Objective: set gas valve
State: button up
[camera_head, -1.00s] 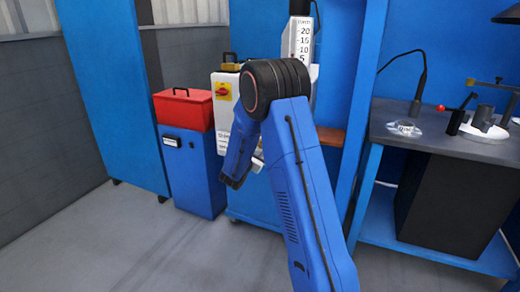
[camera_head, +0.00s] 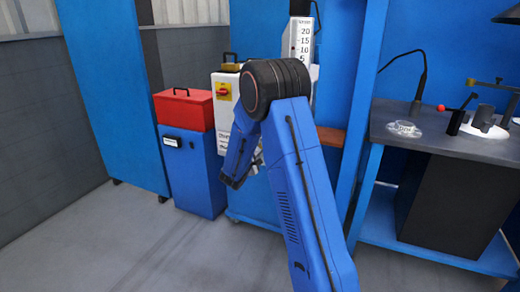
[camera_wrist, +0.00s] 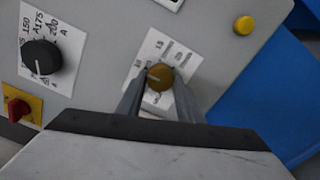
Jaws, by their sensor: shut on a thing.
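A brass-coloured round knob with a pale pointer line (camera_wrist: 160,77) sits on a white label plate with marks around it, in the wrist view. I take it to be the gas valve. My gripper (camera_wrist: 160,92) has one finger on each side of the knob and is shut on it. The fingertips hide part of the label's lower half. In the head view my arm hides the knob and most of the gripper.
A black dial (camera_wrist: 41,56) and a red switch (camera_wrist: 18,109) are on the left of the grey panel. A yellow button (camera_wrist: 244,25) is at the upper right. A red toolbox (camera_head: 183,109) tops a blue cabinet (camera_head: 190,170) beside the machine.

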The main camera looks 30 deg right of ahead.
jog(key=shift+s+f+m, duration=0.1)
jog(key=shift+f+m, duration=0.05)
jog(key=shift+m, duration=0.35)
jog(key=o, duration=1.1)
jog(key=shift+c, duration=0.2)
jog(key=shift+a, duration=0.1)
jog(key=v, duration=1.7)
jog(key=shift+s+a, duration=0.1)
